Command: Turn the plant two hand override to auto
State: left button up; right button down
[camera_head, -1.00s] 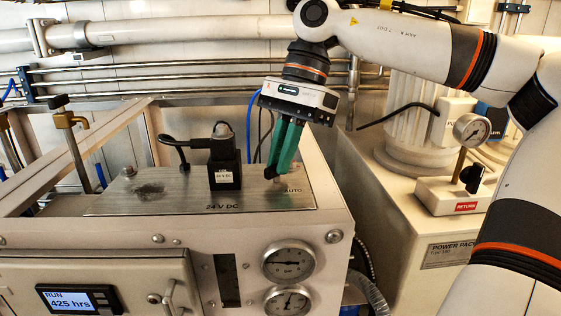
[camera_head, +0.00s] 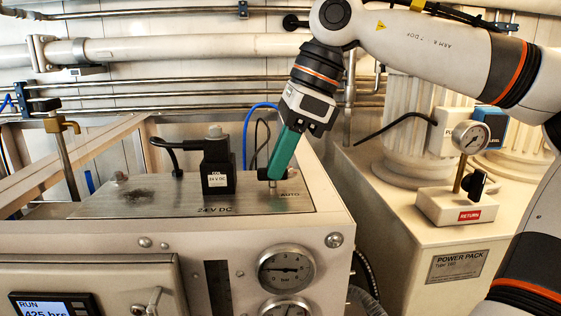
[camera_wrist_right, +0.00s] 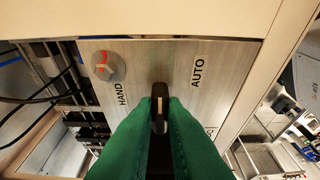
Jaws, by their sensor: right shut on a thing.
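The override switch is a small dark lever (camera_wrist_right: 160,96) on a brushed metal plate (camera_wrist_right: 225,75). The wrist view shows it lying nearly vertical in the picture, between the HAND label (camera_wrist_right: 121,94) on the left and the AUTO label (camera_wrist_right: 198,72) on the right. My right gripper (camera_wrist_right: 160,118) is shut on the lever, with a green finger on each side. In the head view my right gripper (camera_head: 271,178) reaches down to the switch beside the AUTO label (camera_head: 290,195); the fingers hide most of the lever. My left gripper is not in view.
A black solenoid coil (camera_head: 218,168) with a cable stands on the plate left of my right gripper. A brass tap (camera_head: 62,125) is at the far left. Gauges (camera_head: 286,268) are on the panel front. The power pack (camera_head: 457,262) stands to the right.

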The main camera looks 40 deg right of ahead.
dwell(0.5)
jog(key=c, duration=1.5)
grip_release()
jog(key=shift+r, duration=0.15)
jog(key=b+v, duration=0.1)
jog(key=v, duration=1)
jog(key=shift+s+r, duration=0.1)
jog(key=shift+r, duration=0.3)
